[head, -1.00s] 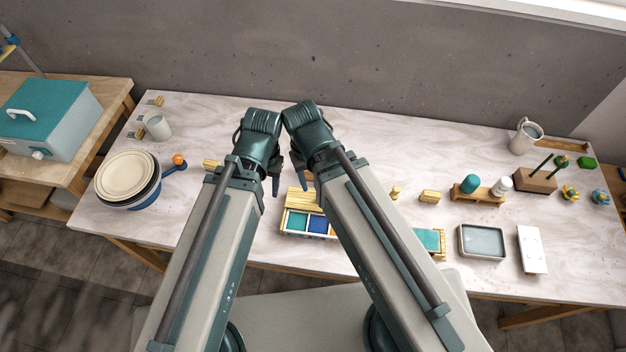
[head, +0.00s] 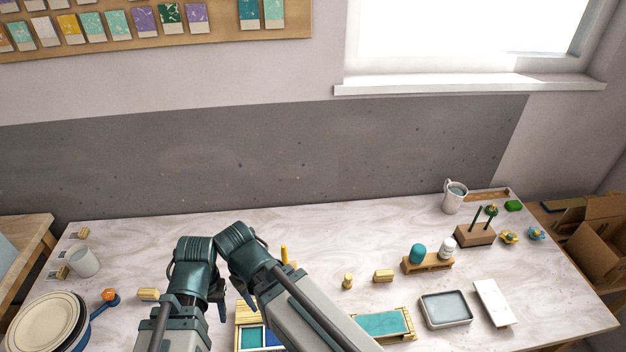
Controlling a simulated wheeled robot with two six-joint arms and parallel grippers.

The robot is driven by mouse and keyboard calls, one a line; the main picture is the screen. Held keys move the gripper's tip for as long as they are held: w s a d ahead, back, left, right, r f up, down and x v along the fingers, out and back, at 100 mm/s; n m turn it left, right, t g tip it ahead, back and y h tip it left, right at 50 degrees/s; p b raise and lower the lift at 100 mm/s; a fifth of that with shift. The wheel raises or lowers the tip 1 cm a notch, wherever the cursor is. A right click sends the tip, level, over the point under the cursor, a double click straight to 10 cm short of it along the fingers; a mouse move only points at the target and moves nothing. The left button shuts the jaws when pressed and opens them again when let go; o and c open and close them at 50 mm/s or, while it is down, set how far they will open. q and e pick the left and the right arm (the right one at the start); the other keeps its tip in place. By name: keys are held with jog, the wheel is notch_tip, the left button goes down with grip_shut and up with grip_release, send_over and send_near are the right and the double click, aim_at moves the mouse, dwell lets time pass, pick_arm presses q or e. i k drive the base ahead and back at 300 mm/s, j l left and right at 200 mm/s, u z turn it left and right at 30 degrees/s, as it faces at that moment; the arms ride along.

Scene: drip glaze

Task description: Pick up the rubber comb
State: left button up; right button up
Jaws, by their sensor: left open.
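I cannot make out the rubber comb for certain. A small green piece (head: 513,206) lies at the back right corner of the table, too small to identify. My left gripper (head: 217,300) is open and empty, low over the left-centre of the table. My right gripper (head: 247,292) is close beside it, mostly hidden behind its own wrist and arm. Both are far from the green piece.
A jug (head: 453,197), a wooden block with green-topped tools (head: 475,235), a bottle stand (head: 428,264), a grey tray (head: 446,309) and a white slab (head: 493,302) stand at right. The back centre is clear.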

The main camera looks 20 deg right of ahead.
aim_at(381, 276)
jog(key=z, duration=1.55)
